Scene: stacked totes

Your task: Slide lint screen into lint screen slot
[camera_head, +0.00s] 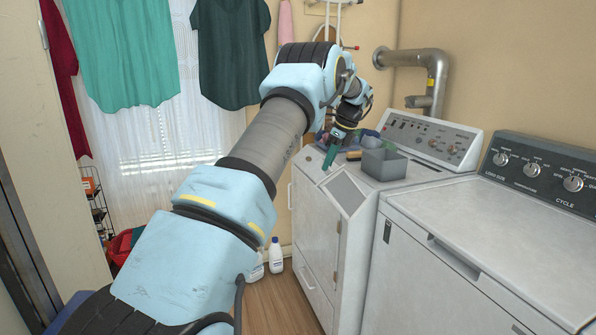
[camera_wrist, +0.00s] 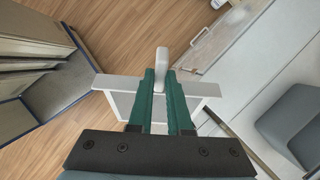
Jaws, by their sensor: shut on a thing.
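My gripper (camera_head: 328,165) has green fingers, seen from above in the wrist view (camera_wrist: 166,75). It is shut on the white handle of the lint screen (camera_head: 345,193). The screen is a white frame with grey mesh; it also shows in the wrist view (camera_wrist: 207,90), partly hidden behind the fingers, with the handle tip past the fingertips. In the head view the screen appears tilted at the near top corner of the far white dryer (camera_head: 318,222). I cannot make out the lint screen slot, nor whether the screen touches the dryer.
A grey open bin (camera_head: 384,165) stands on the dryer top, at the right in the wrist view (camera_wrist: 292,122). Dark cloth items lie behind it. A white washer (camera_head: 480,240) stands at right.

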